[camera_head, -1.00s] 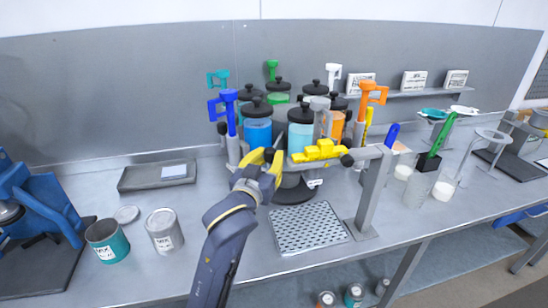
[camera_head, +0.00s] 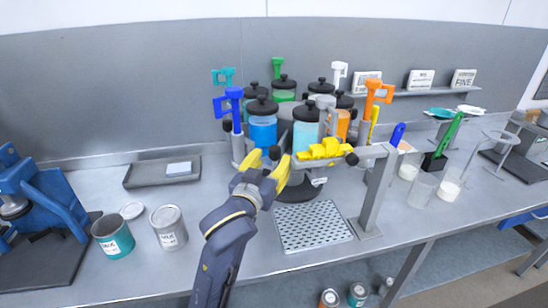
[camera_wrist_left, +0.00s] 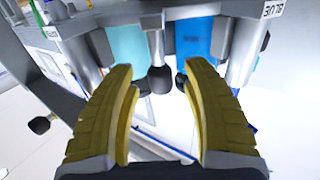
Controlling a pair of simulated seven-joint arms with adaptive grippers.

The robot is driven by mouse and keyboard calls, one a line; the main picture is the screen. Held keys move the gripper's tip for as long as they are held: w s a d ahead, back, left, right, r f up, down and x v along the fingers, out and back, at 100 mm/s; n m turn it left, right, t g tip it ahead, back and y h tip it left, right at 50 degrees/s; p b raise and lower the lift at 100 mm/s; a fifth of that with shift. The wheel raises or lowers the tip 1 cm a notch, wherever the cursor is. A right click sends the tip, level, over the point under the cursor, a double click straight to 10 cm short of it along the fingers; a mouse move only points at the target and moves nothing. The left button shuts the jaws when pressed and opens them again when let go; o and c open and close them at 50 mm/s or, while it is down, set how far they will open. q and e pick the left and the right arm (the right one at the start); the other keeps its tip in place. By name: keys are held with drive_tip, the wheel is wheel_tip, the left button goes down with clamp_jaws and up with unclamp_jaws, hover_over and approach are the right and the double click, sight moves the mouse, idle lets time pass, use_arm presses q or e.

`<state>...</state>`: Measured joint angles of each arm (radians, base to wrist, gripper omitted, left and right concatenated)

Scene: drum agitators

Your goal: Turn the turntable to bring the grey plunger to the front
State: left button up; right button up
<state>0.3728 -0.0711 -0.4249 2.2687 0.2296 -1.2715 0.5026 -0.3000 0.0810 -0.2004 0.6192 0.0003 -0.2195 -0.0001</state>
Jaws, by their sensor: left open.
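The turntable (camera_head: 310,193) carries several black-lidded jars and upright plungers with coloured handles. The grey plunger (camera_head: 325,102) stands at its front right, just right of the front light-blue jar (camera_head: 306,130) and behind the yellow bracket (camera_head: 325,150). My left gripper (camera_head: 268,158) is open and empty at the front left of the turntable, below the blue jar (camera_head: 263,128). In the left wrist view, a black knob (camera_wrist_left: 160,79) on a grey rod lies between the open yellow fingertips (camera_wrist_left: 157,72); I cannot tell whether it touches them. My right gripper is not in view.
A grey post (camera_head: 373,190) holds the yellow bracket at the right. A perforated plate (camera_head: 312,227) lies in front of the turntable. Two tins (camera_head: 168,228) and a shallow tray (camera_head: 135,180) stand left. A blue machine (camera_head: 40,200) stands far left.

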use_arm(q)
drive_tip(key=shift+v, duration=2.6)
